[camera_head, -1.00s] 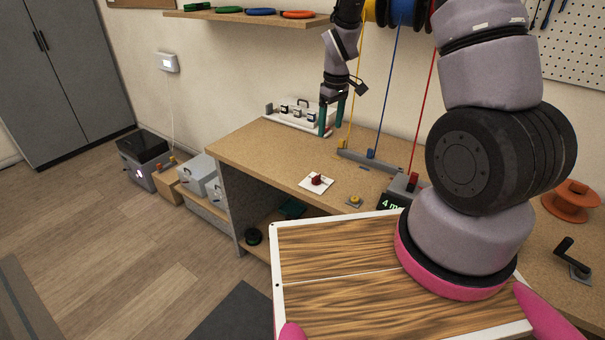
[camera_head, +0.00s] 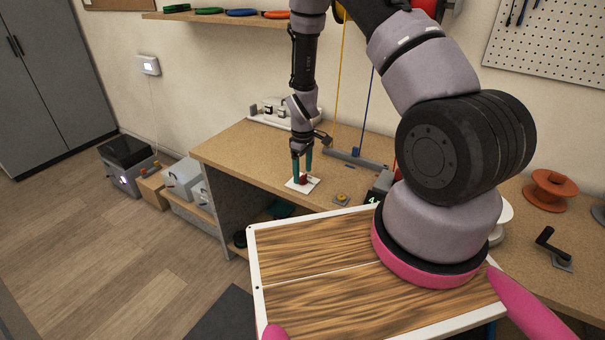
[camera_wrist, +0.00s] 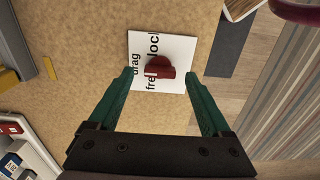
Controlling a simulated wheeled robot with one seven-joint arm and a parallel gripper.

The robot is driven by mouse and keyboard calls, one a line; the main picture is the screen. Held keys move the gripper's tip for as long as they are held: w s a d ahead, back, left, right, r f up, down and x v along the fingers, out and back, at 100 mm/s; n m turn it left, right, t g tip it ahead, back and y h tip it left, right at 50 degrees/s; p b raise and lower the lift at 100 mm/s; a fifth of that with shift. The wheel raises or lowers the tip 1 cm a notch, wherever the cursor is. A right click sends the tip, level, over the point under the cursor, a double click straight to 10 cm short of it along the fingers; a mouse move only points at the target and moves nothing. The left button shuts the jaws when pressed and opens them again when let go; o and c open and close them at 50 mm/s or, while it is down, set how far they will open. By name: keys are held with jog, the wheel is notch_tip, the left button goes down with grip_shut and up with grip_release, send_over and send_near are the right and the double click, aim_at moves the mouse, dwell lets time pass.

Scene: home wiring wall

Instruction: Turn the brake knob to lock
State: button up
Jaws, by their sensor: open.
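The brake knob is a small red knob (camera_wrist: 161,68) on a white plate (camera_wrist: 177,45) printed with the words "drag", "free" and "lock". In the wrist view the words read sideways, and "free" is partly covered by the knob. In the head view the red knob (camera_head: 303,180) and its plate (camera_head: 310,187) lie on the workbench near its front edge. My gripper (camera_head: 302,179) points down over the plate, its green fingers on either side of the knob. In the wrist view my gripper (camera_wrist: 160,75) is open, with a gap between each finger and the knob.
A small yellow button (camera_head: 342,198) sits right of the plate on the workbench (camera_head: 235,150). Behind are a grey cable bar (camera_head: 352,158) and a white-based panel (camera_head: 270,117). A black crank (camera_head: 552,243) and orange spool (camera_head: 550,190) stand at the right.

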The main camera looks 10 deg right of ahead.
jog(key=shift+f, duration=0.6)
grip_shut()
